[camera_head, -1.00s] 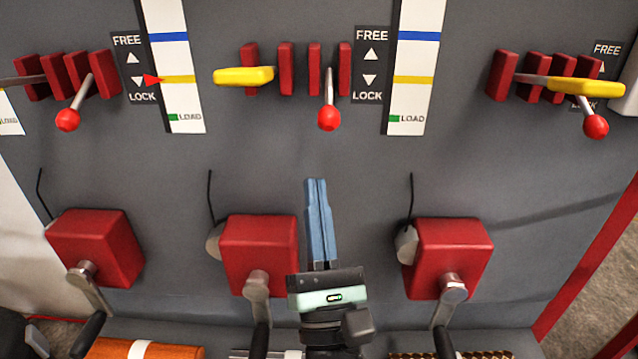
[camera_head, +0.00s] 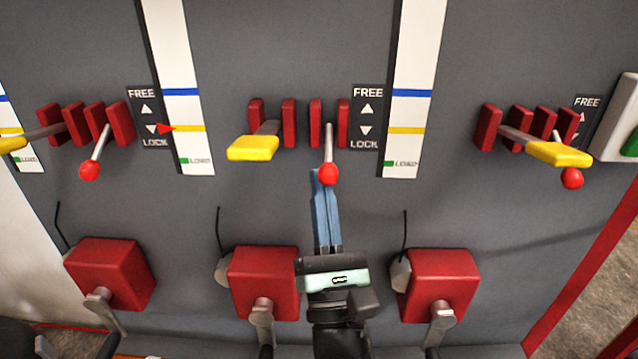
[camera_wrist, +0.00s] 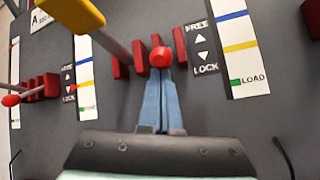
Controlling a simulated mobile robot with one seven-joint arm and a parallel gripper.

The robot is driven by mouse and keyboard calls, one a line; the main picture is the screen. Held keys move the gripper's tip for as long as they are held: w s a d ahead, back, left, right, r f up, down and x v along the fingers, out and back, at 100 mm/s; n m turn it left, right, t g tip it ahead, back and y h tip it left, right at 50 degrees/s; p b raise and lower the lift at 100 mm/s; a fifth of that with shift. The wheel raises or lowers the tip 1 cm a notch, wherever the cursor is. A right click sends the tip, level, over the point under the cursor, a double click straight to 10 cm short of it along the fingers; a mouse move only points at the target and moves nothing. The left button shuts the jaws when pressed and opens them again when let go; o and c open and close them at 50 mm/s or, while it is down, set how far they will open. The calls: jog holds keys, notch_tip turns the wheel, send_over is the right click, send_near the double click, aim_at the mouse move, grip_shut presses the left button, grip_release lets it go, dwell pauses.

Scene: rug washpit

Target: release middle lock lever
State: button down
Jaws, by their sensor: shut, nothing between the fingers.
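The middle lock lever (camera_head: 328,148) is a thin metal rod with a red ball knob (camera_head: 328,174), tilted down towards LOCK between red plates. Its knob also shows in the wrist view (camera_wrist: 161,57). My gripper (camera_head: 323,180) is shut and empty, its blue fingers pointing up at the knob. The fingertips lie just below and partly behind the knob in the picture. In the wrist view the shut fingers (camera_wrist: 161,74) end at the knob's lower edge. Whether they touch it I cannot tell. The FREE/LOCK label (camera_head: 367,119) stands right of the lever.
A yellow-handled lever (camera_head: 253,148) sticks out left of the middle knob. Similar levers stand at the left (camera_head: 89,170) and right (camera_head: 571,178). Red crank boxes (camera_head: 262,283) sit below. The grey panel around my fingers is otherwise clear.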

jog(key=shift+r+p, duration=0.2)
jog(key=shift+p, duration=0.35)
jog(key=g+p, duration=0.1)
jog(key=p, duration=0.2)
jog(key=shift+r, duration=0.1)
jog(key=shift+h+p, duration=0.3)
jog(key=shift+p, duration=0.1)
jog(key=shift+s+r+m+g+p, duration=0.15)
jog(key=shift+s+m+g+p, duration=0.25)
jog(key=shift+p, duration=1.5)
